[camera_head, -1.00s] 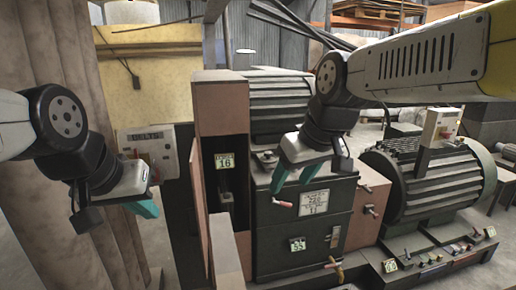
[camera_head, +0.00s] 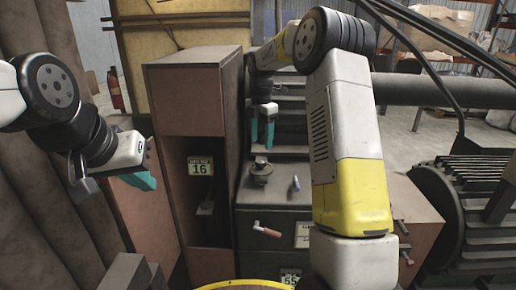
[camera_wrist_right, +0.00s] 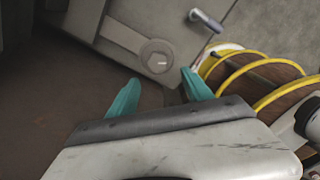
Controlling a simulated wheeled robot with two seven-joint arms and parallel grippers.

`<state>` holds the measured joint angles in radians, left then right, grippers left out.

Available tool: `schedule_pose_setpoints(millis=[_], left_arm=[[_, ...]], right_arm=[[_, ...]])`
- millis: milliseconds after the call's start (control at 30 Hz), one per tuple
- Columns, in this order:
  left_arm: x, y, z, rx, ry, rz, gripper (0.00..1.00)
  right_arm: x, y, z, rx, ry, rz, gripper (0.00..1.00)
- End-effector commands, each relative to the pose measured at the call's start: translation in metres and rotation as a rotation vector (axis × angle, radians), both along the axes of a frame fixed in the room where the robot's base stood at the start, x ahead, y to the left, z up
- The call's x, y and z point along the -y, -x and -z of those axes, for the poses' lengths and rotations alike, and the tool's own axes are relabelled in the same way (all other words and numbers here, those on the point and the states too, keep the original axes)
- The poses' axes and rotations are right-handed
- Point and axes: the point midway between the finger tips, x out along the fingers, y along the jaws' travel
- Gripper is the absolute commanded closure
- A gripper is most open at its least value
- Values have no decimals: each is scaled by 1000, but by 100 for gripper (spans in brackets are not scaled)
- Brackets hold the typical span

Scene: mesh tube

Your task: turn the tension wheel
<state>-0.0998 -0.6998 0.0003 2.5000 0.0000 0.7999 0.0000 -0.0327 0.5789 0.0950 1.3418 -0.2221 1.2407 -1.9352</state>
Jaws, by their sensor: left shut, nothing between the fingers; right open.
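A small round grey wheel or knob (camera_head: 260,172) stands on top of the dark cabinet; it is likely the tension wheel. In the right wrist view a round disc (camera_wrist_right: 158,57), apparently the same part, lies beyond the fingers and between their lines. My right gripper (camera_head: 263,132) is open, with teal fingers pointing down above and behind the knob, apart from it. Its fingers also show in the right wrist view (camera_wrist_right: 160,92), with nothing between them. My left gripper (camera_head: 138,180) is shut and empty at the left, away from the knob.
The dark cabinet (camera_head: 272,219) bears a small lever (camera_head: 295,184) and a red handle (camera_head: 265,230). A tall brown housing (camera_head: 205,100) rises left of the knob. A ribbed motor (camera_head: 470,210) stands at right. Yellow-edged rings (camera_wrist_right: 265,75) lie right of the fingers in the wrist view.

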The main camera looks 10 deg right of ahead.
Motion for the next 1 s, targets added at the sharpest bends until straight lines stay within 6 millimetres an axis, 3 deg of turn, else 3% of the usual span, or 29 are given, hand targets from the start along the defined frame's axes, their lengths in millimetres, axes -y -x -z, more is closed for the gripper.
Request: schedule_pose_setpoints(millis=[167,600,967,1000], left_arm=[[0,0,0,0,0,0,100],[0,0,0,0,0,0,100],[0,0,0,0,0,0,100],[0,0,0,0,0,0,100]], right_arm=[[-1,-4,15,-11,3,-39,41],[-1,-4,77,-11,2,-36,41],[-1,-4,84,-7,1,-35,41],[-1,-4,84,-7,1,-35,47]])
